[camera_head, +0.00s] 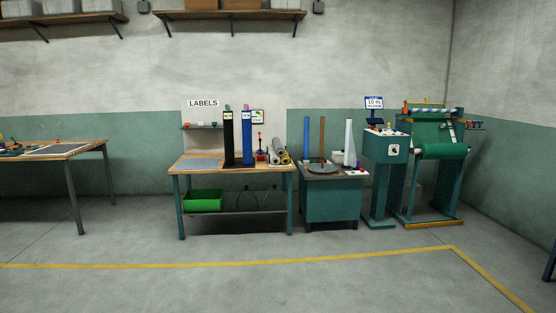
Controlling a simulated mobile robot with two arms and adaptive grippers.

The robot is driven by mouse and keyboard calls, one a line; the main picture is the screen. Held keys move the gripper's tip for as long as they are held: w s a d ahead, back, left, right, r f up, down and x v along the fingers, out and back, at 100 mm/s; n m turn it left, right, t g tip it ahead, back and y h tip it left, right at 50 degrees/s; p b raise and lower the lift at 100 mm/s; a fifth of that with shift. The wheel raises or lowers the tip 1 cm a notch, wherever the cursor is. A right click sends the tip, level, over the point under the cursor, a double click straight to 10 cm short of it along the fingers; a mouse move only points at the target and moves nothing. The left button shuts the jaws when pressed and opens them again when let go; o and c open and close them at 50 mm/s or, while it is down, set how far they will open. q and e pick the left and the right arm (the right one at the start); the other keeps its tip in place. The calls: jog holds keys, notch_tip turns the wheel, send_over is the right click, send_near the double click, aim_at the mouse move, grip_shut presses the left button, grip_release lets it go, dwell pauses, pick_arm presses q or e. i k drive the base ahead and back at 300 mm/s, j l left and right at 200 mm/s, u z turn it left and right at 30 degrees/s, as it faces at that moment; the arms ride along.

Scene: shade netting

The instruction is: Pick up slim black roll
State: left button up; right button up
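A slim black roll (229,142) stands upright on the wooden-topped workbench (205,171) under the "LABELS" sign. A small white label shows near its top. A similar blue roll (247,142) stands upright just to its right, with a narrow gap between them. The bench is some distance away across the floor. Neither of my grippers is in view.
A teal cabinet (332,204) with upright rolls and a green-roll machine (443,151) stand to the right. Another table (58,151) is at left. The floor (240,290) in front is clear.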

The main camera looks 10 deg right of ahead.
aim_at(228, 114)
jog(key=i+z, duration=0.3)
jog(key=i, duration=2.45)
jog(key=i+u, duration=0.1)
jog(key=i, duration=0.9)
jog(key=i+l, duration=0.15)
jog(key=i, duration=0.85)
jog(key=i+l, duration=0.1)
jog(key=i, duration=0.85)
jog(key=i+j+u, duration=0.05)
